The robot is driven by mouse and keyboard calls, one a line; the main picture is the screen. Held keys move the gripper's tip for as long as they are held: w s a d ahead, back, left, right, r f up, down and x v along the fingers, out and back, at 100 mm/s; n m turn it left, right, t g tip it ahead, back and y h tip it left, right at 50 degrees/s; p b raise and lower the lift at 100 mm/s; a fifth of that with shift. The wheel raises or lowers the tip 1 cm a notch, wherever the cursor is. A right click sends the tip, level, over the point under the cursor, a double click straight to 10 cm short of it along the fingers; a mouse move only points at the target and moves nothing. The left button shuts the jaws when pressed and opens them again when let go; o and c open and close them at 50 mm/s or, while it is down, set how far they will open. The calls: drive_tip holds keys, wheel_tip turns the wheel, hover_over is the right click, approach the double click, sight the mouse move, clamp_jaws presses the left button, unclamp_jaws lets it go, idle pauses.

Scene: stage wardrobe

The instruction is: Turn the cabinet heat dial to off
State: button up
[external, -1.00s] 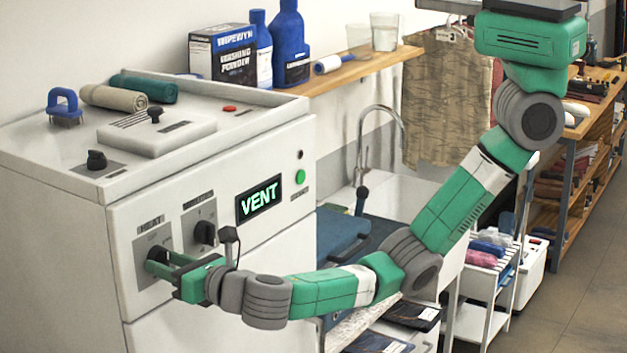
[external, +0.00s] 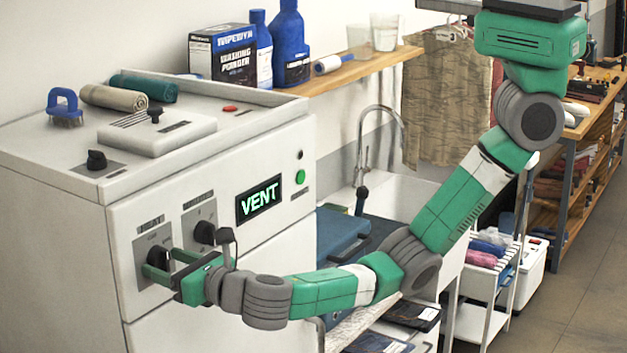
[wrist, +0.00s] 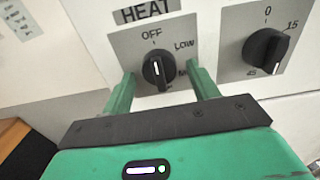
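The cabinet heat dial (wrist: 156,70) is a black knob with a white mark on a grey plate under the word HEAT. In the wrist view its grip bar stands nearly upright, one end towards OFF at the top; which end is the pointer is hard to tell. LOW is at the upper right, and lower labels are partly hidden. My gripper (wrist: 160,74) is open, with one green finger on each side of the dial and visible gaps between. In the external view the dial (external: 157,256) shows between the fingers of my gripper (external: 163,262).
A second black dial (wrist: 266,48), marked 0, 15 and 45, sits close to the right. The lit VENT display (external: 259,199) and a green button (external: 300,177) are farther right on the cabinet front (external: 230,290). A black knob (external: 96,160) stands on the cabinet top.

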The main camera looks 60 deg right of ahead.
drive_tip(key=s+b, duration=0.1)
drive_tip(key=s, duration=0.6)
drive_tip(key=shift+s+b, duration=0.4)
